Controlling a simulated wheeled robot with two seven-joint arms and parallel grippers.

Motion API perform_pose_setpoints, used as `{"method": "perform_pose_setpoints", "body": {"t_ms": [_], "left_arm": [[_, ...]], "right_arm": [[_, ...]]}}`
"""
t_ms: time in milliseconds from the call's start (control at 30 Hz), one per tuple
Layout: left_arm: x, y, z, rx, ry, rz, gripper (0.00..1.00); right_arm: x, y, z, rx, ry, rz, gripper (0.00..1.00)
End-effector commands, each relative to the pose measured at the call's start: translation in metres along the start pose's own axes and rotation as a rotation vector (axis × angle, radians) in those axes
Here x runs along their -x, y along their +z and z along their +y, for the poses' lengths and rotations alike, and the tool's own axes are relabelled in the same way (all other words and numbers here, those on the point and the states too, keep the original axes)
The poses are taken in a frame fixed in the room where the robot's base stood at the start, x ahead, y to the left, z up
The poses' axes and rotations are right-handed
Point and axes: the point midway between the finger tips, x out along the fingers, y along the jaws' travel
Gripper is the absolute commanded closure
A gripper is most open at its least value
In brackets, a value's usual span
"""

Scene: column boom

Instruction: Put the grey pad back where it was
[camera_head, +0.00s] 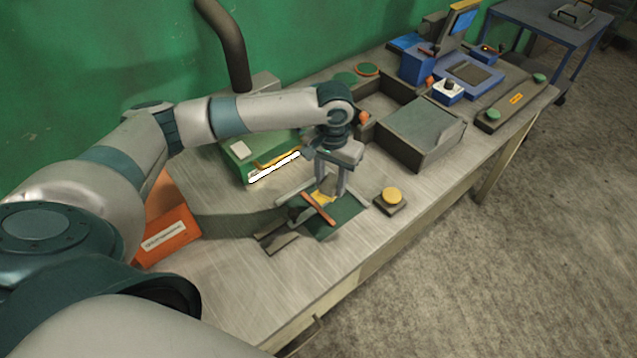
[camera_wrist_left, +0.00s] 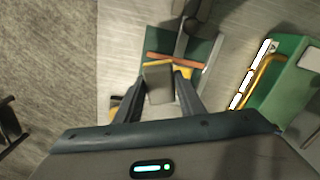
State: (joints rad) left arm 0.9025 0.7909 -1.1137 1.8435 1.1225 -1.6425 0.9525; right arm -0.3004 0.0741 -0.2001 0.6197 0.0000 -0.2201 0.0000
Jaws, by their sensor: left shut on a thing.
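My left gripper (camera_head: 333,192) points down over a dark green plate (camera_head: 338,222) on the bench. In the left wrist view its two fingers (camera_wrist_left: 160,90) are shut on a small grey block, which looks like the grey pad (camera_wrist_left: 158,84). A yellow part (camera_wrist_left: 182,69) shows just beyond the pad; I cannot tell whether they touch. An orange-red bar (camera_head: 319,208) lies across the green plate, and it also shows in the left wrist view (camera_wrist_left: 176,61). In the head view the fingers largely hide the pad. My right gripper is not in view.
A green box (camera_head: 240,165) with a lit white strip stands behind the plate. A yellow button on a dark base (camera_head: 392,195) is to the right. The bench front is bare.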

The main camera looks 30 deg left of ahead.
Motion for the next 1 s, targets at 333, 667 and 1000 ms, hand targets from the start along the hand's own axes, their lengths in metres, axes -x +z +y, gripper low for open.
{"method": "perform_pose_setpoints", "body": {"t_ms": [333,667,1000], "left_arm": [[0.01,0.061,0.057,-0.017,0.0,0.006,0.83],[0.018,0.099,0.065,-0.023,0.0,0.002,0.83],[0.02,0.101,0.066,-0.023,0.0,0.0,0.83]], "right_arm": [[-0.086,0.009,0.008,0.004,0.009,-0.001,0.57],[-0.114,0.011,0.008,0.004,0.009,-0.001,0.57],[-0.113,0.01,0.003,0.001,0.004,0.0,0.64]]}}
